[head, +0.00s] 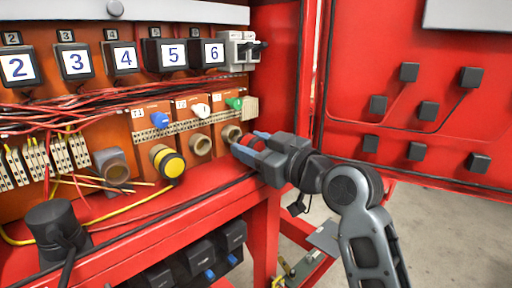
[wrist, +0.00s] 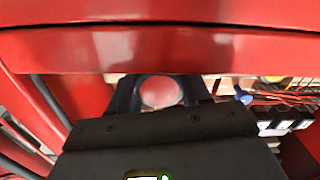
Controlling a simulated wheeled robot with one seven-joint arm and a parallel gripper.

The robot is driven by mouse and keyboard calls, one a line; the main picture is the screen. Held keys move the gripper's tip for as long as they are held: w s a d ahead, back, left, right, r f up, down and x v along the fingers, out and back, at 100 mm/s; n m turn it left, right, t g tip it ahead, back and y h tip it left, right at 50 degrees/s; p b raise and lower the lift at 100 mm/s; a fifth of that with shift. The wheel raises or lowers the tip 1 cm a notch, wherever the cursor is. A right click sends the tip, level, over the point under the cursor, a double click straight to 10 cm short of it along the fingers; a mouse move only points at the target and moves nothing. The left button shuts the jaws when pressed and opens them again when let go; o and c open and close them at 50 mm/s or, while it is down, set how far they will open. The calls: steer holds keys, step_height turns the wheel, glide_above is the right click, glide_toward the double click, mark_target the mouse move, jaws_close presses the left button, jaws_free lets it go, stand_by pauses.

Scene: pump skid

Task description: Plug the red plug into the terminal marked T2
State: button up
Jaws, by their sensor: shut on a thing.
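My gripper (head: 252,143) is at the front of the red cabinet, right of the terminal panels, its two blue-grey fingers pointing left. In the wrist view a round, pale red thing, which I take for the red plug (wrist: 160,92), shows between the fingers of my gripper (wrist: 160,95). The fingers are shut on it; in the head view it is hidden. The orange panel marked T2 (head: 181,104) is left of my gripper, apart from it, with a white part (head: 200,110) on it. The T1 panel with a blue part (head: 160,119) is further left; a green part (head: 234,103) is to the right.
Tan round sockets (head: 200,145) and a yellow-black round part (head: 167,162) stick out below the panels. Loose wires (head: 60,117) run at the left. A black capped post (head: 55,228) stands front left. The red cabinet edge (wrist: 160,48) crosses close in the wrist view.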

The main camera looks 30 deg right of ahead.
steer(key=s+a+b, duration=0.2)
steer(key=a, duration=0.1)
steer(key=a+b, duration=0.1)
steer(key=a, duration=0.1)
steer(key=shift+s+a+f, duration=0.15)
steer(key=shift+s+a, duration=0.05)
steer(key=shift+s, duration=0.2)
steer(key=shift+s+a+r, duration=0.2)
steer(key=shift+a, duration=0.25)
steer(key=shift+x, duration=1.05)
steer(key=shift+x, duration=1.75)
steer(key=o, duration=1.1)
